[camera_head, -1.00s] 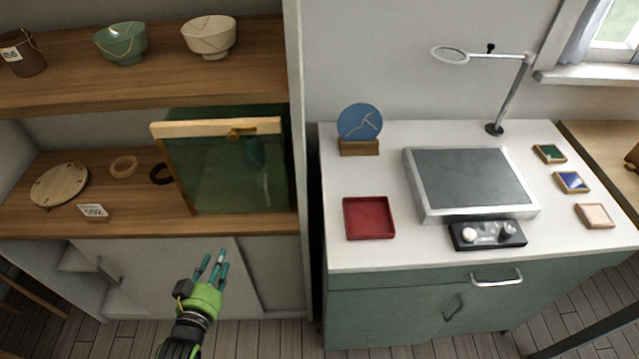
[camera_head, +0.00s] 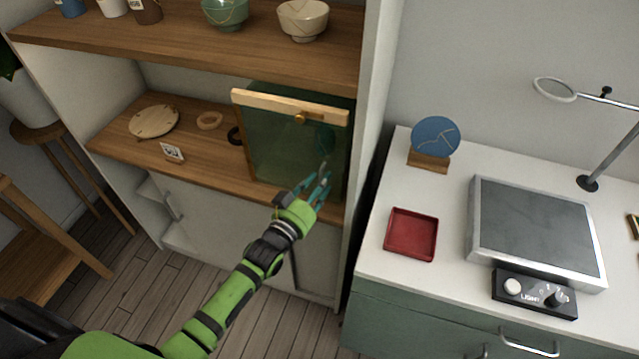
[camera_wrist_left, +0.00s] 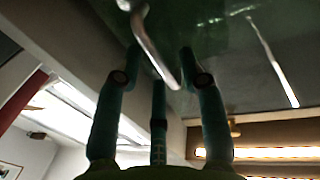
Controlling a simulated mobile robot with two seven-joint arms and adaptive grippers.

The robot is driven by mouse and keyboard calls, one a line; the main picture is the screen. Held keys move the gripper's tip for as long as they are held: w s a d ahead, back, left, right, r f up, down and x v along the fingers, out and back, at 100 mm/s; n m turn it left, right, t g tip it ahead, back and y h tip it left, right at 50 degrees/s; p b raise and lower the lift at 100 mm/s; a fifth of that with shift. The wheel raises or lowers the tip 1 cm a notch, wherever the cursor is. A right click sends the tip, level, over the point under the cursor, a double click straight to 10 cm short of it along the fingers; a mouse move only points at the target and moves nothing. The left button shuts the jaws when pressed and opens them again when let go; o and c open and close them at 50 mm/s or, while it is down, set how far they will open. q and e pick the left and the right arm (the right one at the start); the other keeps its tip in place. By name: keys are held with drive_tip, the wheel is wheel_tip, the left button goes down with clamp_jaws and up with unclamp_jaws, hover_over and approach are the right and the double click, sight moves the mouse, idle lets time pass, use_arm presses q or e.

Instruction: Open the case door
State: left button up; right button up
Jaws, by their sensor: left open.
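The case (camera_head: 290,145) is a green glass box with a pale wooden top rail and stands at the right end of the middle shelf. Its door glass faces me and looks shut. A brass catch (camera_head: 301,118) sits on the top rail. A thin, pale upright handle (camera_head: 323,169) shows low on the right of the glass. My left gripper (camera_head: 313,187), with teal fingers, is open in front of the lower right of the door. In the left wrist view a silver bar (camera_wrist_left: 155,48), seemingly the handle, passes between the open fingers; contact is unclear. My right gripper is out of view.
The shelf upright (camera_head: 366,130) rises close right of the case. A wooden disc (camera_head: 154,121), rings and a small card (camera_head: 172,152) lie left of it. Bowls stand on the shelf above. A white worktop with a red tray (camera_head: 411,234) is at the right.

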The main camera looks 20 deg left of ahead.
use_arm(q)
clamp_jaws()
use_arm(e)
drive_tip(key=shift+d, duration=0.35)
use_arm(q)
drive_tip(key=shift+s, duration=0.1)
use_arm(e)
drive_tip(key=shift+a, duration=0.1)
